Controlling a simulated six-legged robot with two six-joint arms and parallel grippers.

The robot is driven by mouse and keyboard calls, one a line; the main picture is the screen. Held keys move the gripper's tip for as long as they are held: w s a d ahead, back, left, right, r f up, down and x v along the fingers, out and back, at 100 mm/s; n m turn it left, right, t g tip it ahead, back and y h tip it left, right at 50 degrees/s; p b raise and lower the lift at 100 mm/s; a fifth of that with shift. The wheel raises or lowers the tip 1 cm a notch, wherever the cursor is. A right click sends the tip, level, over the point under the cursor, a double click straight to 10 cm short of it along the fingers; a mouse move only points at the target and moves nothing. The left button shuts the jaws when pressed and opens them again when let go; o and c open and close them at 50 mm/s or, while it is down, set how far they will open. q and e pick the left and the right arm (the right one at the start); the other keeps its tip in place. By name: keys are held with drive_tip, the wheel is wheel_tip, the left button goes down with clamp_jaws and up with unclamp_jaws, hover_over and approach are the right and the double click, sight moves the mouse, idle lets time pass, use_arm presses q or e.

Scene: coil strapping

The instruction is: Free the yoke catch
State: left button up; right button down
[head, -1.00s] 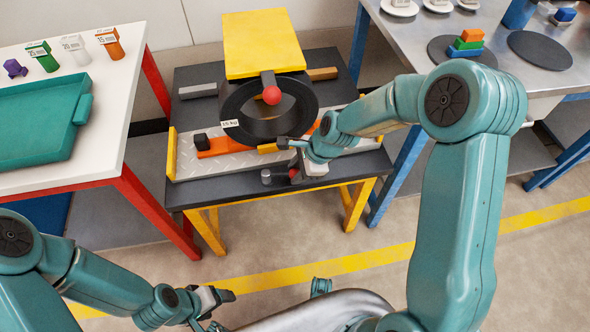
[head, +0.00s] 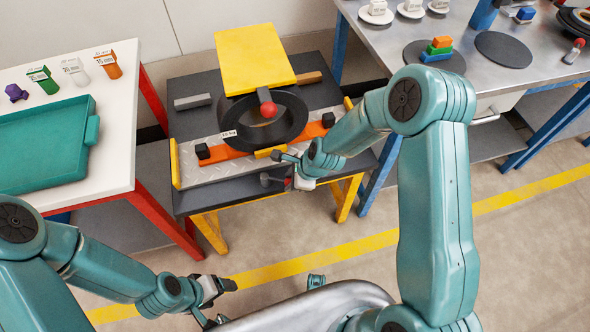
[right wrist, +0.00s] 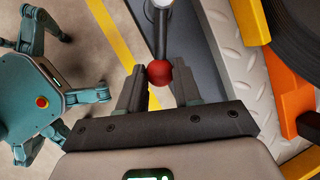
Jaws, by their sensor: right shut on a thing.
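A black coil (head: 290,128) stands in front of a yellow slab (head: 252,55) on the dark table. A dark arm with a red ball (head: 269,110) reaches over the coil's opening. A short lever with a red knob (head: 288,182) is at the table's front edge; in the right wrist view its red knob (right wrist: 160,72) is at the end of a metal rod. My right gripper (right wrist: 158,82) is shut on that knob, one finger on each side. My left gripper (head: 222,285) is low at the front, away from the table; its jaw gap is unclear.
An orange strap (head: 226,155) with black end blocks lies under the coil on a metal tread plate (head: 205,172). A white table with a green tray (head: 45,150) stands left. A steel bench (head: 460,25) stands right.

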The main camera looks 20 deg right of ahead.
drive_tip(key=shift+s+a+r+m+p, duration=0.25)
drive_tip(key=shift+s+m+p, duration=0.05)
drive_tip(key=shift+m+p, duration=0.1)
use_arm(q)
drive_tip(key=shift+f+b, duration=0.9)
drive_tip(key=shift+b, duration=1)
use_arm(e)
drive_tip(key=s+a+m+t+h, duration=0.1)
drive_tip(key=s+a+m+h, duration=0.2)
drive_tip(key=m, duration=0.6)
drive_tip(key=shift+a+f+h, duration=0.25)
drive_tip(key=shift+a+h, duration=0.25)
drive_tip(key=shift+a, duration=0.85)
drive_tip(key=shift+a+m, duration=0.1)
drive_tip(key=shift+m, duration=0.2)
drive_tip(key=c, duration=0.8)
unclamp_jaws()
use_arm(q)
wheel_tip(320, 180, up, 5)
drive_tip(key=p, duration=0.5)
drive_tip(key=shift+r, duration=0.15)
use_arm(e)
drive_tip(key=v, duration=1.6)
drive_tip(key=shift+s+a+r, duration=0.1)
drive_tip(key=shift+s+a, duration=0.05)
drive_tip(key=shift+s, duration=0.15)
